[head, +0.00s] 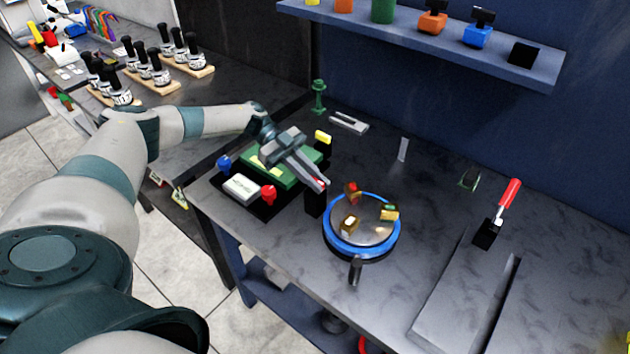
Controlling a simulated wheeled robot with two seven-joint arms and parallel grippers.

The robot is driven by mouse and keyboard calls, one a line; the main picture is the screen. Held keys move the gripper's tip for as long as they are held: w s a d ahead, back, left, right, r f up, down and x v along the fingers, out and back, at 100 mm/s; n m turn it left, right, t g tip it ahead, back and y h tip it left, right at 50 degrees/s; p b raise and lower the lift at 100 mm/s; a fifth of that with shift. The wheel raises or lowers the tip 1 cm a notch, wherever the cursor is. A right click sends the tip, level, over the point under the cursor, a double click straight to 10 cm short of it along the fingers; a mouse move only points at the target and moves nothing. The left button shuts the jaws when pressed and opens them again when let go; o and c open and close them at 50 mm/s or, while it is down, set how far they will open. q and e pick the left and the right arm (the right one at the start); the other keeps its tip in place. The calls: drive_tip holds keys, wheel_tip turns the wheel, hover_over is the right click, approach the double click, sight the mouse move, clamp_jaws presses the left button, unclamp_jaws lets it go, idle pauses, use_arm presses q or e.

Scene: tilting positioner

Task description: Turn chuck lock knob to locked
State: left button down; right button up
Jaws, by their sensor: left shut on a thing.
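The round chuck (341,241) has a blue rim and a shiny plate, with several small brass and coloured pieces on it. It sits on the dark bench at the middle. A black post (315,205) stands just left of it, with a small red knob (320,183) at its top, mostly hidden by my fingers. My left gripper (320,185) reaches in from the upper left and is shut on this red knob. I cannot read the knob's lock position. My right gripper is not in view.
A red-handled lever (508,193) stands at the right. A blue shelf (420,36) hangs above. The bench behind the chuck is mostly clear.

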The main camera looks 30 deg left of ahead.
use_arm(q)
drive_tip(key=c, duration=1.8)
unclamp_jaws()
drive_tip(key=shift+o, duration=0.2)
drive_tip(key=shift+a, duration=0.15)
drive_tip(key=shift+w+a+r+b, duration=0.1)
drive_tip(key=shift+a+r+b, duration=0.1)
drive_tip(key=shift+a+b, duration=0.4)
drive_tip(key=b+v, duration=0.7)
drive_tip(key=v, duration=0.8)
drive_tip(key=shift+a+r, duration=0.2)
drive_tip(key=shift+a, duration=0.15)
